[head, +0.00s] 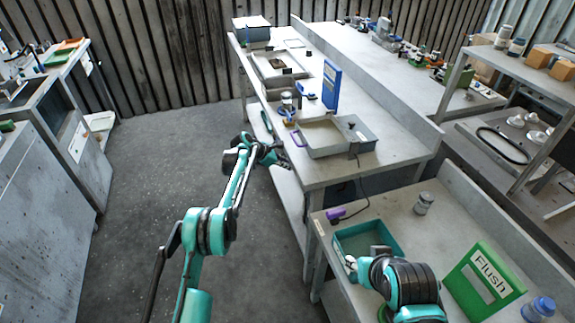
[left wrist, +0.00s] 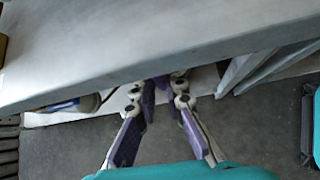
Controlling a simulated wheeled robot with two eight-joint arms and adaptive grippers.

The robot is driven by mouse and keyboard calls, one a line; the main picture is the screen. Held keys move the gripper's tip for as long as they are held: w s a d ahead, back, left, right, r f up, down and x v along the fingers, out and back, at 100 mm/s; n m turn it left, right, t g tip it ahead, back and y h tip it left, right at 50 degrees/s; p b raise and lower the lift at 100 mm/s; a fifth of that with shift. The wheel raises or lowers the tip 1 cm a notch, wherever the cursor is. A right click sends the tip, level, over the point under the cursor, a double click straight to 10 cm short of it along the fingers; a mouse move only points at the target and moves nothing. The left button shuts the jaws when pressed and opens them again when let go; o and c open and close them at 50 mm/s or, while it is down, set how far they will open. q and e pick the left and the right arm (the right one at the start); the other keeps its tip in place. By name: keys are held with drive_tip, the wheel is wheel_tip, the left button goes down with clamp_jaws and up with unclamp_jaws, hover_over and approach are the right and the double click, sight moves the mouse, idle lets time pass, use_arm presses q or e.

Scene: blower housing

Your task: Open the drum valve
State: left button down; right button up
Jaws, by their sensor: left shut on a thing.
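My left gripper (head: 281,160) is at the front edge of the long middle bench. In the left wrist view its purple-padded fingers (left wrist: 160,84) reach below the bench edge. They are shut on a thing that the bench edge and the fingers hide. I cannot make out the drum valve in either view. A rounded container with a blue and yellow label (left wrist: 72,103) lies under the bench, left of the fingers and apart from them; I cannot tell if it is the drum. My right gripper (head: 352,263) is low over a teal bin, its fingers too small to read.
The middle bench (head: 395,150) overhangs a lower shelf and carries a grey tray (head: 322,153) and a blue panel (head: 331,85). The floor on the left is clear.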

use_arm(q)
drive_tip(key=c, duration=1.6)
unclamp_jaws()
drive_tip(key=v, duration=1.2)
